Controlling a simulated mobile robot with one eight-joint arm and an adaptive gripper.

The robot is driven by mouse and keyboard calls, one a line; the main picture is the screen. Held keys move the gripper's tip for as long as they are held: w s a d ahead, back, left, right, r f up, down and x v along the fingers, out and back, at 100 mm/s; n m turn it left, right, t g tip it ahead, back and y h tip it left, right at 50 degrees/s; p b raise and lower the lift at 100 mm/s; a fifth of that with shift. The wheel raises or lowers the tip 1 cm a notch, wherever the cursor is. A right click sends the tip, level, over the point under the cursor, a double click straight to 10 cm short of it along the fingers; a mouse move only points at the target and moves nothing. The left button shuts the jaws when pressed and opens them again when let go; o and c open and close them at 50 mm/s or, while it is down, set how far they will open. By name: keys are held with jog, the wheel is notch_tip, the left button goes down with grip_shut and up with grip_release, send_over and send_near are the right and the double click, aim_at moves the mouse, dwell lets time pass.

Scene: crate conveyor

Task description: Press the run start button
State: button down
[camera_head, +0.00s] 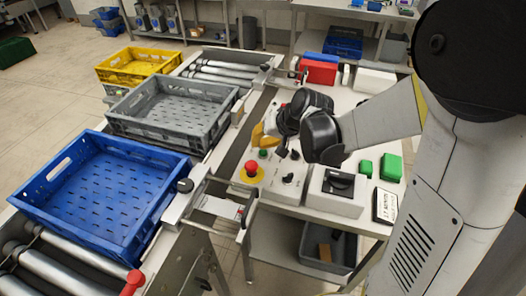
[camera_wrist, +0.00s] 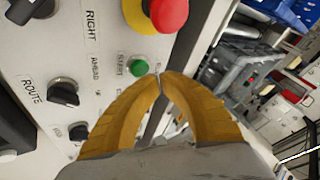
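The green start button (camera_wrist: 138,68), with a START label beside it, sits on a pale control panel (camera_wrist: 108,75). In the head view the small green button (camera_head: 263,153) shows just below my gripper's yellow fingers. My gripper (camera_wrist: 161,76) has its two yellow fingertips together with nothing between them. The tips appear just right of the green button in the wrist view; whether they touch it I cannot tell. In the head view my gripper (camera_head: 257,136) is over the panel's far left part.
A red mushroom button (camera_wrist: 168,12) on a yellow base is close to the green one. Black knobs, one labelled ROUTE (camera_wrist: 63,93), are on the panel.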

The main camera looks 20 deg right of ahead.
aim_at(260, 150)
jog(key=shift+f, duration=0.1)
jog(key=shift+f+b, duration=0.3)
jog(key=shift+b, duration=0.1)
jog(key=shift+f+b, duration=0.4)
jog(key=shift+f, duration=0.1)
dwell(0.4)
jog(key=shift+r, duration=0.1)
jog(key=shift+r+p, duration=0.7)
jog(key=shift+r, duration=0.15)
notch_tip(260, 150, up, 5)
jog(key=p, duration=0.4)
dwell(0.8)
